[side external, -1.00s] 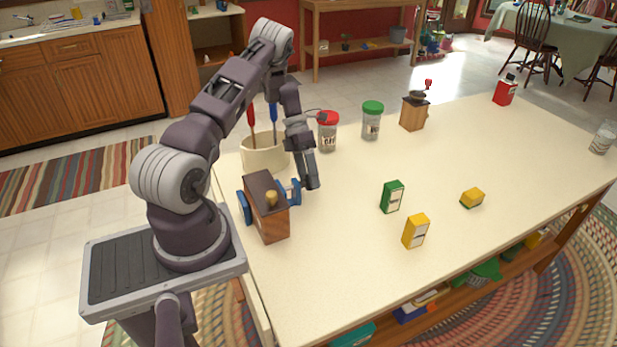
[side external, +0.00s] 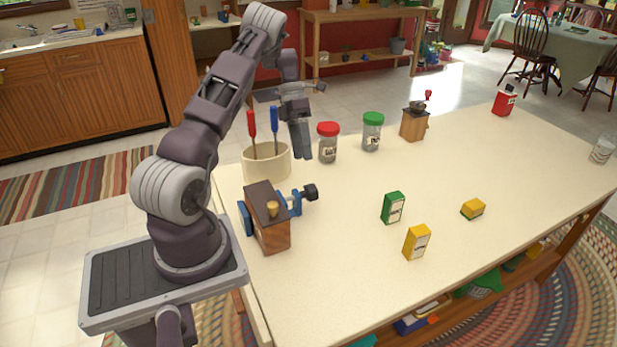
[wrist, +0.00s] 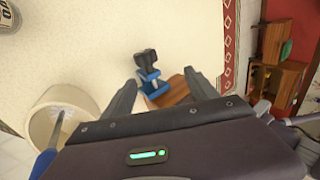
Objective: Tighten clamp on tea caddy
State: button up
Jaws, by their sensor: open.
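The tea caddy (side external: 268,225) is a brown wooden box with a dark lid and a brass-coloured knob. It stands at the near left end of the table. A blue clamp (side external: 291,204) spans it, with a black screw knob (side external: 311,192) sticking out to the right. My gripper (side external: 302,156) is raised above the table, beyond the caddy and apart from it. In the wrist view the clamp (wrist: 149,76) and part of the caddy (wrist: 176,92) show between my open, empty fingers (wrist: 160,90). The caddy's lower part is hidden there by my gripper body.
A cream crock (side external: 266,163) with red- and blue-handled tools stands close behind the caddy. A red-lidded jar (side external: 328,143), a green-lidded jar (side external: 372,132) and a grinder (side external: 415,122) stand along the back. Green (side external: 393,208) and yellow (side external: 417,242) boxes stand right of the caddy.

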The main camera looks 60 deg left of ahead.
aim_at(317, 192)
jog(key=s+d+f+m+g, duration=0.1)
jog(key=d+m+g+y, duration=0.1)
jog(key=d, duration=0.1)
jog(key=s+d+f+m+g, duration=0.1)
jog(key=d+m, duration=0.1)
jog(key=shift+s+f+g+y, duration=0.3)
jog(key=shift+s+g, duration=0.05)
jog(key=shift+g, duration=0.05)
jog(key=s+m+g+y, duration=0.1)
jog(key=m+y, duration=0.1)
jog(key=m, duration=0.1)
jog(key=s+d+m+g+y, duration=0.1)
jog(key=s+m+y, duration=0.1)
jog(key=m, duration=0.1)
jog(key=s+d+m+g+y, duration=0.1)
jog(key=m+g+y, duration=0.1)
jog(key=m, duration=0.1)
jog(key=shift+s+m, duration=0.3)
jog(key=w+d+r+m+t+y, duration=0.25)
jog(key=w+m+t+y, duration=0.65)
jog(key=m, duration=1.2)
jog(key=shift+m+y, duration=0.3)
jog(key=shift+y, duration=0.2)
jog(key=f, duration=0.8)
jog(key=shift+d+f, duration=0.25)
jog(key=shift+d, duration=0.1)
jog(key=x, duration=0.6)
jog(key=shift+r, duration=0.1)
jog(key=shift+a+f, duration=0.25)
jog(key=shift+a, duration=0.15)
